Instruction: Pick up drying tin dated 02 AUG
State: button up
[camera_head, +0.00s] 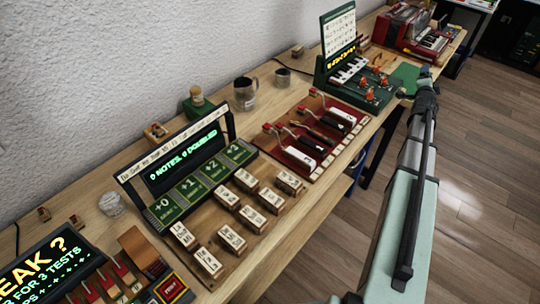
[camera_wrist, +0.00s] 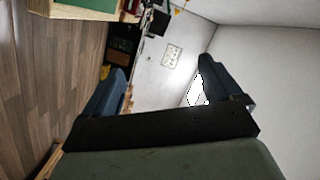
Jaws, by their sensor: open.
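No date reading 02 AUG is legible on anything in view, so I cannot tell which thing is the drying tin. A small pale round container (camera_head: 111,204) stands at the left of the bench near the wall. A grey mug-like container (camera_head: 245,94) and a smaller dark cup (camera_head: 282,77) stand further along the wall side. My gripper (camera_wrist: 160,88) is open in the wrist view, its two blue fingers wide apart with nothing between them. In the head view my arm runs up the right side, and its far end is over the bench's front edge, well away from these containers.
The long wooden bench (camera_head: 285,245) holds a green display panel (camera_head: 190,160), several lettered wooden blocks, a red key stand (camera_head: 310,135), a green keyboard unit (camera_head: 350,75) and a red machine (camera_head: 410,30). The floor right of the bench is open.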

jog(key=w+a+r+n+y, duration=0.1)
jog(key=w+a+r+n, duration=0.25)
jog(key=a+n, duration=0.45)
jog(key=w+a+r+n+y, duration=0.2)
jog(key=a+r+n, duration=0.2)
jog(key=a, duration=0.8)
jog(key=s+a+r+n+g+y, duration=0.1)
jog(key=s+a+g+y, duration=0.15)
jog(key=a, duration=2.05)
jog(key=s+a+r+n+g+y, duration=0.1)
jog(key=s+a+g, duration=0.15)
jog(key=a, duration=1.95)
jog(key=s+a+f+n+g+y, duration=0.1)
jog(key=s+a, duration=0.3)
jog(key=a, duration=0.4)
jog(key=s+a+g+y, duration=0.1)
jog(key=s+a+y, duration=0.1)
jog(key=s+a, duration=0.5)
jog(key=n+g, duration=0.2)
jog(key=g, duration=0.6)
send_near(109, 200)
jog(key=shift+s+f, duration=0.1)
jog(key=shift+f, duration=5.55)
